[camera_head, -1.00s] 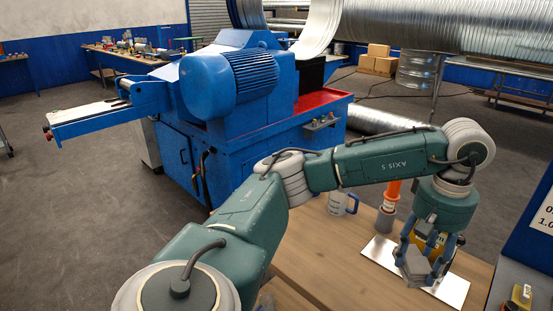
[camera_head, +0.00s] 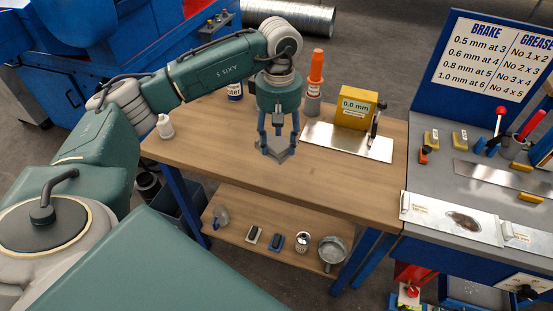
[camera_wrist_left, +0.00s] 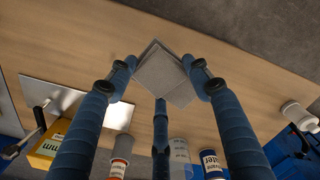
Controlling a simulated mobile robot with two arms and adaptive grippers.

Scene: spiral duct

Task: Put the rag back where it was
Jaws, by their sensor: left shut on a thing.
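My left gripper (camera_head: 277,150) is shut on a grey folded rag (camera_head: 280,154) above the wooden bench (camera_head: 220,150). It is left of the bare metal plate (camera_head: 372,148). In the left wrist view the rag (camera_wrist_left: 164,78) sits between the fingertips with bench wood behind it. I cannot tell how high the rag is above the bench. My right gripper is not in view.
A yellow gauge block (camera_head: 354,106) stands on the plate. An orange-topped bottle (camera_head: 315,82), a labelled container (camera_head: 234,90) and a small white bottle (camera_head: 165,126) stand on the bench. A grey tool table (camera_head: 450,190) adjoins at right. The bench front is clear.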

